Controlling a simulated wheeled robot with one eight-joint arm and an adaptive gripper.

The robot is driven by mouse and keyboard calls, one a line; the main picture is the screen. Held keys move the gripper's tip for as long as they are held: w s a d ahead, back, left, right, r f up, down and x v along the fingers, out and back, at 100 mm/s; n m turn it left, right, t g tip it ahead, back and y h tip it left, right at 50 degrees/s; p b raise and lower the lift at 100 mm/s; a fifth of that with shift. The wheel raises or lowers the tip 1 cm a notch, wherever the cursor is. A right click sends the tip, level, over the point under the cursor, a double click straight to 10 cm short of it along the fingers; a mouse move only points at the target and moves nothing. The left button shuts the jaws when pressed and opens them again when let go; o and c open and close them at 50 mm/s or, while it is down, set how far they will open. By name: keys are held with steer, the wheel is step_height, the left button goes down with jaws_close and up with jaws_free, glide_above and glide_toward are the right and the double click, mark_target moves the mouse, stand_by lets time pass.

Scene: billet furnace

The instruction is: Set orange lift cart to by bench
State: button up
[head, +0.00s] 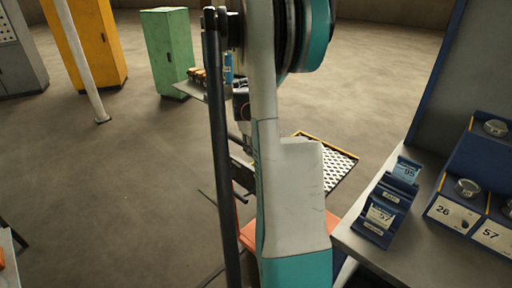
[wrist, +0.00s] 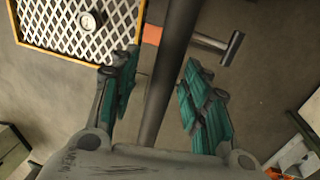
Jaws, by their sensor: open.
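The orange lift cart (head: 246,236) stands beyond and below my arm in the head view, largely hidden by it. Its white lattice platform with a yellow-orange rim (head: 335,162) shows right of the arm. In the wrist view the lattice platform (wrist: 62,22) is at upper left, with a small round item on it. My gripper (wrist: 160,62) is open, its teal pads on either side of a dark bar (wrist: 165,85). I cannot tell whether either pad touches the bar. The bench (head: 345,238) is at the right in the head view, close to the cart.
Blue holders (head: 385,205) and a blue numbered rack (head: 465,200) stand on the bench. A small shelf with items (head: 205,85) is behind my arm. Green (head: 170,50) and yellow (head: 90,40) cabinets and a white post (head: 85,65) stand farther back.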

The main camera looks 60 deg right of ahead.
step_height(320, 180, up, 12)
steer(key=a, duration=0.2)
steer(key=shift+w+a+f, duration=0.15)
steer(key=shift+w+f, duration=0.1)
stand_by(0.4)
